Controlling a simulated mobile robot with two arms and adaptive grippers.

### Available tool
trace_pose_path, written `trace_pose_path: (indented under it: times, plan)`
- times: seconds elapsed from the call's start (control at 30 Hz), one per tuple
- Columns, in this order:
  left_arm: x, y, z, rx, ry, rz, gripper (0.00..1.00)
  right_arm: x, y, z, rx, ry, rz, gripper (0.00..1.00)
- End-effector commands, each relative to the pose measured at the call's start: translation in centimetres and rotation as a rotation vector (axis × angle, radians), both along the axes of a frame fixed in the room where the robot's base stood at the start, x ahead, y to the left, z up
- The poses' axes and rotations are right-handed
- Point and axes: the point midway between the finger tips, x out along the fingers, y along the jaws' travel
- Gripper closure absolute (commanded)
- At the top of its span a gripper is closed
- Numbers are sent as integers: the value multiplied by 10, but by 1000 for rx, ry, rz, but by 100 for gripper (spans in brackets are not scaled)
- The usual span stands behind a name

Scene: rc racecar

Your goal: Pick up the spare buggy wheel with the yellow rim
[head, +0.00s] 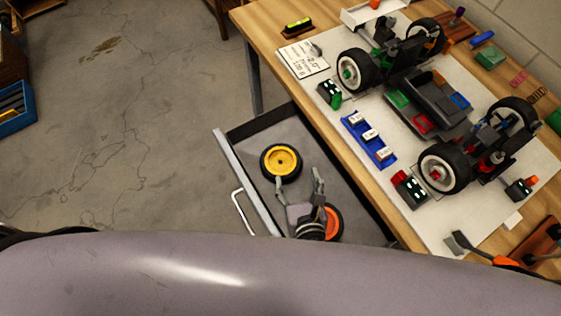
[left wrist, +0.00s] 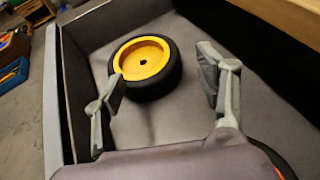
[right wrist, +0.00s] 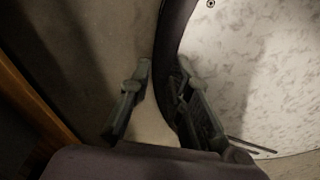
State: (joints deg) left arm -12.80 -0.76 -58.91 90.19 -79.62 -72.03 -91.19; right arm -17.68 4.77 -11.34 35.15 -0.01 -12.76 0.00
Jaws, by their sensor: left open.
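The spare wheel with the yellow rim (head: 282,161) lies flat in the open drawer, and it also shows in the left wrist view (left wrist: 145,60). It has a black tyre. My left gripper (head: 299,177) is open and empty over the drawer. In the left wrist view its left fingertip overlaps the wheel's near left edge, and its right finger stands clear to the right; I cannot tell whether it touches. A wheel with an orange rim (head: 333,222) lies partly hidden behind my left gripper. My right gripper (right wrist: 163,68) has its fingers apart, with a dark curved edge behind them.
The drawer (head: 223,165) has raised walls and a front handle. The workbench (head: 350,190) overhangs its right side. On the bench, a buggy chassis (head: 425,95) with several wheels stands on a white mat among small parts. A blue crate (head: 14,110) is on the far left.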

Motion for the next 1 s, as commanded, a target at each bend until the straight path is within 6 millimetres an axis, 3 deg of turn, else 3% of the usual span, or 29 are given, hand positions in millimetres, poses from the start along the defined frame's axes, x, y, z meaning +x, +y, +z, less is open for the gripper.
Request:
trace_pose_path:
  times: [0.23, 0.6, 0.87, 1.0]
  plan:
    - [19, 5, -9, 0, 0, 0, 34, 15, 4, 0, 6, -24, 2, 82]
    - [59, 13, -31, 0, 1, -1, 34, 14, 8, -3, 10, -23, 2, 82]
    - [62, 14, -32, -1, 2, -1, 34, 12, 7, -3, 10, -18, 2, 82]
    - [62, 14, -32, -1, 2, -1, 42, 10, 7, -3, 8, -16, 1, 82]
